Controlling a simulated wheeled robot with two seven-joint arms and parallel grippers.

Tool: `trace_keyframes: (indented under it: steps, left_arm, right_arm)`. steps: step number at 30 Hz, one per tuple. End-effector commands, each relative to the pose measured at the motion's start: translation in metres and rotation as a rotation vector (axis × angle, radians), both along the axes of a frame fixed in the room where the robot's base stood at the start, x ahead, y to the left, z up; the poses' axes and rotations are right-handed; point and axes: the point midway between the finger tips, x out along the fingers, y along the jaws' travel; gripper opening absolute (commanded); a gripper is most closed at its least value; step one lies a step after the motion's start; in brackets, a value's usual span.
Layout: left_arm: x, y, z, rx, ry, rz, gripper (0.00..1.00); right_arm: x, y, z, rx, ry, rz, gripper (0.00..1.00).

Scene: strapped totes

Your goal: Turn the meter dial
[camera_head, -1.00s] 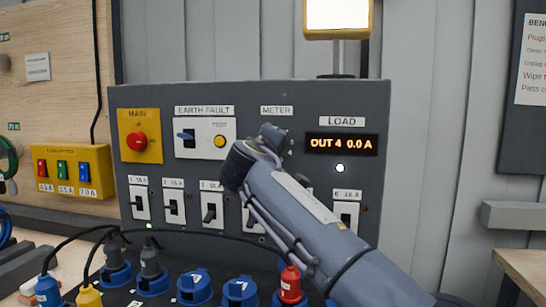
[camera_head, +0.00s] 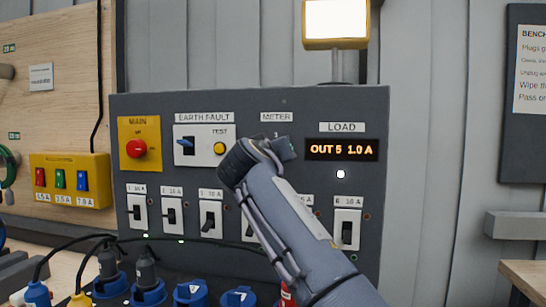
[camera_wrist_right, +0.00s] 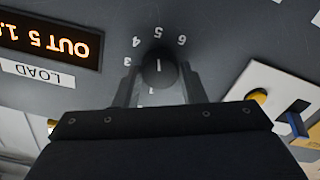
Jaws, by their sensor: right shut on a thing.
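The meter dial (camera_wrist_right: 158,68) is a round black knob with a white line on it, ringed by printed numbers, in the right wrist view. My right gripper (camera_wrist_right: 157,78) is shut on the dial, one finger on each side of it. In the head view my right gripper (camera_head: 284,150) is at the panel (camera_head: 240,105) under the METER label (camera_head: 277,117) and hides the dial. The load display (camera_head: 342,149) reads "OUT 5 1.0 A"; it also shows upside down in the right wrist view (camera_wrist_right: 52,38). My left gripper is out of view.
A red main switch (camera_head: 137,149) and an earth fault unit (camera_head: 201,146) are left of my gripper. A row of breakers, including one at the right (camera_head: 347,230), is below, partly behind my arm. Blue sockets (camera_head: 190,293) and cables lie in front.

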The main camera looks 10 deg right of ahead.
Motion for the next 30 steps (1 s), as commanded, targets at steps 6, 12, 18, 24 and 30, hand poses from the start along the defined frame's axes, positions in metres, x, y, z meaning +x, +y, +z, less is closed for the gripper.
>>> trace_keyframes:
  steps: [6, 12, 18, 24, 30]
  left_arm:
    - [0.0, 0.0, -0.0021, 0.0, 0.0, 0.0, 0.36]
    - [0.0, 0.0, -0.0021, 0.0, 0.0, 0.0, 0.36]
    - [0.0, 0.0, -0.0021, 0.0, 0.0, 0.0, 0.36]
    - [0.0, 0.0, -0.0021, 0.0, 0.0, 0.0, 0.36]
    - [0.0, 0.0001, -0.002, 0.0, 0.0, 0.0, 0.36]
  right_arm:
    - [0.0005, 0.0005, -0.0021, 0.038, -0.011, -0.001, 0.14]
    - [0.0005, 0.0004, -0.002, 0.044, -0.013, -0.001, 0.14]
    - [0.0006, 0.0004, -0.0021, 0.043, -0.012, -0.001, 0.14]
    - [0.0004, 0.0002, -0.0015, 0.042, -0.014, 0.0, 0.59]
    - [0.0001, 0.0001, -0.0007, 0.042, -0.016, -0.001, 0.59]
